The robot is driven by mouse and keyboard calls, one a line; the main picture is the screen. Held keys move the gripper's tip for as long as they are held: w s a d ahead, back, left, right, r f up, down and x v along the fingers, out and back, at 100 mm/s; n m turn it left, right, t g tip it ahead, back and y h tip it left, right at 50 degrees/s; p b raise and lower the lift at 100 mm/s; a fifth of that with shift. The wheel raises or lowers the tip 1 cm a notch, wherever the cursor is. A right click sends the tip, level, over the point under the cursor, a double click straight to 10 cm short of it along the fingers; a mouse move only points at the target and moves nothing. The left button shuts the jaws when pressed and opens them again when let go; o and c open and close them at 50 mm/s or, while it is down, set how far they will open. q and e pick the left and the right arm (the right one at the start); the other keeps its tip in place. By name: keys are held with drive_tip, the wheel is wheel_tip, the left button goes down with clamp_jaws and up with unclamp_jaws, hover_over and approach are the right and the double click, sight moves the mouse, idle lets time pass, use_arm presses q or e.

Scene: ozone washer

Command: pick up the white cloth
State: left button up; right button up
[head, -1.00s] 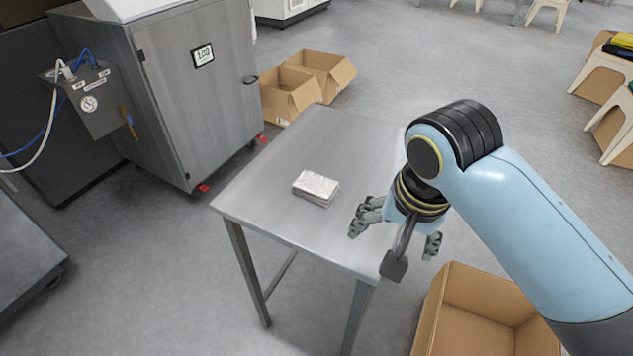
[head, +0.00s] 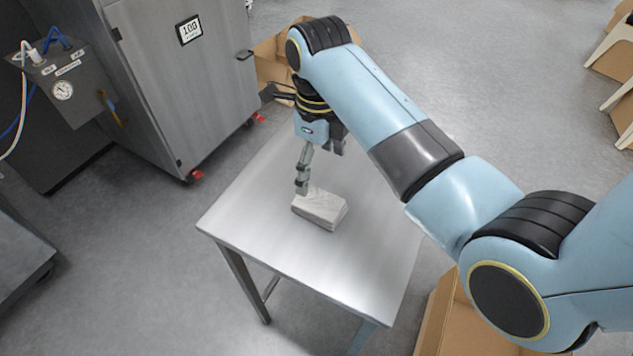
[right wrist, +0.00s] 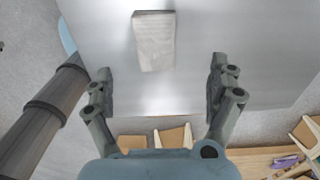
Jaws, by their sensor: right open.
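The white cloth (head: 320,208) is a small folded stack lying on the steel table (head: 262,226). It also shows in the right wrist view (right wrist: 154,40), ahead of the fingers and a little left of the middle between them. My right gripper (head: 318,170) is above the table, just behind the cloth in the head view, with its fingers pointing down. In the right wrist view its two fingers (right wrist: 163,85) are spread wide with nothing between them. The gripper is open and apart from the cloth. My left gripper is not in view.
A grey steel cabinet (head: 185,90) with a door handle stands behind the table at left. Cardboard boxes are behind the table (head: 272,68) and at its front right (head: 440,315). White stools (head: 618,75) stand at far right. The tabletop around the cloth is clear.

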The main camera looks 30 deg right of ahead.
sight(319, 202)
drive_tip(key=f, duration=0.1)
drive_tip(key=s+f, duration=0.1)
drive_tip(key=shift+d+f, duration=0.15)
drive_tip(key=shift+f, duration=0.2)
drive_tip(key=shift+a+f, duration=0.2)
drive_tip(key=shift+f, duration=0.3)
drive_tip(key=shift+a+f, duration=0.15)
drive_tip(key=shift+f, duration=0.3)
drive_tip(key=shift+w+f, duration=0.1)
drive_tip(key=shift+f, duration=0.2)
drive_tip(key=f, duration=0.4)
drive_tip(key=shift+s+f, duration=0.2)
drive_tip(key=shift+f, duration=0.35)
drive_tip(key=c, duration=0.8)
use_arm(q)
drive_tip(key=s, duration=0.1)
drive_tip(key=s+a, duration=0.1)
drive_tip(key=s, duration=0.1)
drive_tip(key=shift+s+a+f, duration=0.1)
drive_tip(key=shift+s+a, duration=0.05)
use_arm(e)
drive_tip(key=c, duration=0.5)
